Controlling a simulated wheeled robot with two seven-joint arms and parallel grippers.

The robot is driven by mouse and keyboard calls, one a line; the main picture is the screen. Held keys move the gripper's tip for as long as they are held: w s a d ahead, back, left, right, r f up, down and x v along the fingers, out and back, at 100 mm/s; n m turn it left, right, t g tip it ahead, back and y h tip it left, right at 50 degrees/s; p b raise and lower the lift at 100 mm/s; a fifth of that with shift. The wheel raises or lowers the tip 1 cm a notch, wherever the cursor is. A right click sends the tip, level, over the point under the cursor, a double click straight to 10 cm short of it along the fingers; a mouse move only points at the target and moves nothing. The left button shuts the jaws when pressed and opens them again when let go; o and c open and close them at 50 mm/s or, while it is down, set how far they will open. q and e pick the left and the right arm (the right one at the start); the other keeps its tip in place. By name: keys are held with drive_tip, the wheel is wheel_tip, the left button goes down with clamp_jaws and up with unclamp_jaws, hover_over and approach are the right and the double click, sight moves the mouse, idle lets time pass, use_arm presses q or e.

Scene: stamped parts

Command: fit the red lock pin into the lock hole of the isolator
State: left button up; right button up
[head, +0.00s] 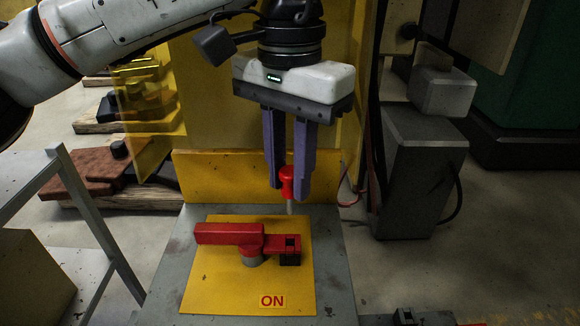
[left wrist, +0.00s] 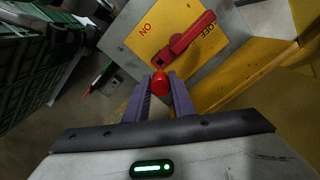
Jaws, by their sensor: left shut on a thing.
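My left gripper (head: 288,188) is shut on the red lock pin (head: 288,177) and holds it upright, its grey shank pointing down, behind and above the isolator. In the left wrist view the pin's red head (left wrist: 160,84) sits between the fingertips (left wrist: 161,79). The isolator has a yellow plate (head: 215,285) marked "ON" and a red handle (head: 228,234) lying across it on a grey hub. At the handle's right end is a red and black block (head: 290,248) with a dark opening on top. The wrist view also shows the handle (left wrist: 188,35) and "OFF" lettering. My right gripper is not in view.
The plate lies on a grey stand (head: 335,265) with a yellow upright panel (head: 215,175) behind it. A grey box (head: 420,175) stands to the right, a metal shelf frame (head: 95,220) to the left. Stamped parts on wood (head: 85,175) lie behind left.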

sight(289, 213)
use_arm(q)
wheel_tip(289, 213, down, 4)
drive_tip(key=shift+r+b, duration=0.25)
drive_tip(key=shift+b, duration=0.7)
drive_tip(key=shift+f+b, duration=0.4)
drive_tip(key=shift+f, duration=0.4)
drive_tip(key=shift+r+p, duration=0.1)
drive_tip(key=shift+p, duration=0.5)
drive_tip(key=shift+f+b, duration=1.75)
drive_tip(key=shift+f, duration=0.95)
drive_tip(key=o, duration=1.1)
